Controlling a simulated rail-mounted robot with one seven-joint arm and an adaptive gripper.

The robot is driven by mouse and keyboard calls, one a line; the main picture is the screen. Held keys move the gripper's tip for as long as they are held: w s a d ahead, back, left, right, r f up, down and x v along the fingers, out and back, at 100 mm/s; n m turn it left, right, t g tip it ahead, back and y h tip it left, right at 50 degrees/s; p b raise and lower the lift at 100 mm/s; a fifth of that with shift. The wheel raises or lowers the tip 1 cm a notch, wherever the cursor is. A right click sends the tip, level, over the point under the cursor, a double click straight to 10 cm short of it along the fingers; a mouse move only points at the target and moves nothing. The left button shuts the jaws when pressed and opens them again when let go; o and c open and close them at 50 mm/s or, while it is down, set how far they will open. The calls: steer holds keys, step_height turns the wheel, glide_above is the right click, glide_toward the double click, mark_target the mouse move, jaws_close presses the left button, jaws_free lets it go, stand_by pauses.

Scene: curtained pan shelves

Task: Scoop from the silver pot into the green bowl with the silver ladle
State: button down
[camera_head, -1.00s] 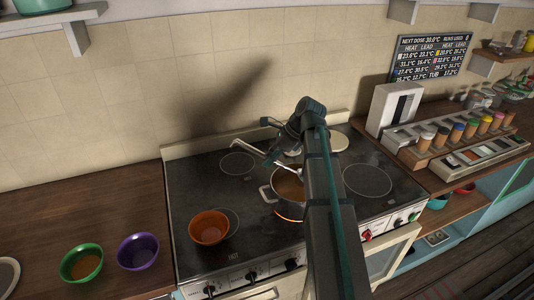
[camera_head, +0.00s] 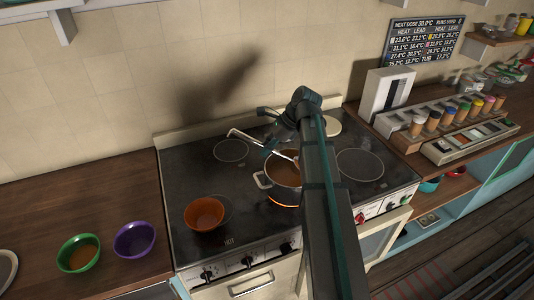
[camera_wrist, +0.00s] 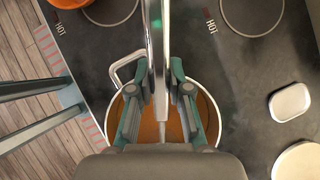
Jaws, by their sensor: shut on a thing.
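The silver pot (camera_head: 274,192) stands on a glowing front burner, with brown-orange contents. It also shows in the wrist view (camera_wrist: 213,112), below my gripper. My gripper (camera_wrist: 158,92) is shut on the silver ladle (camera_wrist: 154,35), whose handle runs up between the fingers in the wrist view. In the head view the ladle handle (camera_head: 246,138) slants over the stove to the pot. The ladle's scoop is hidden, so I cannot tell whether it is in the contents. The green bowl (camera_head: 68,246) is on the wooden counter at the left, with some orange-brown contents inside.
A purple bowl (camera_head: 134,239) stands just right of the green bowl. An orange bowl (camera_head: 204,213) sits on the stove's front left burner. Spice jars (camera_head: 449,115) line a rack at the right. The counter behind the two bowls is clear.

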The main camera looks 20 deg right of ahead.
mark_target(257, 141)
step_height(257, 141, up, 3)
steer(key=shift+w+a+r, duration=0.1)
steer(key=shift+a, duration=0.05)
steer(key=shift+a+r, duration=0.2)
steer(key=shift+a, duration=0.05)
steer(key=shift+w+a+f+g+h, duration=0.25)
steer(key=shift+a+f+h, duration=0.15)
steer(key=shift+a+h, duration=0.2)
steer(key=shift+w+a+f+g+h, duration=0.25)
steer(key=shift+a+f+h, duration=0.1)
steer(key=shift+a+h, duration=0.25)
steer(key=shift+w+a+f+g+h, duration=0.2)
steer(key=shift+a+f+h, duration=0.2)
steer(key=shift+h, duration=0.2)
steer(key=shift+w+a+f+g+h, duration=0.1)
steer(key=shift+a+f+g+h, duration=0.15)
steer(key=shift+a+h, duration=0.3)
steer(key=shift+d, duration=0.15)
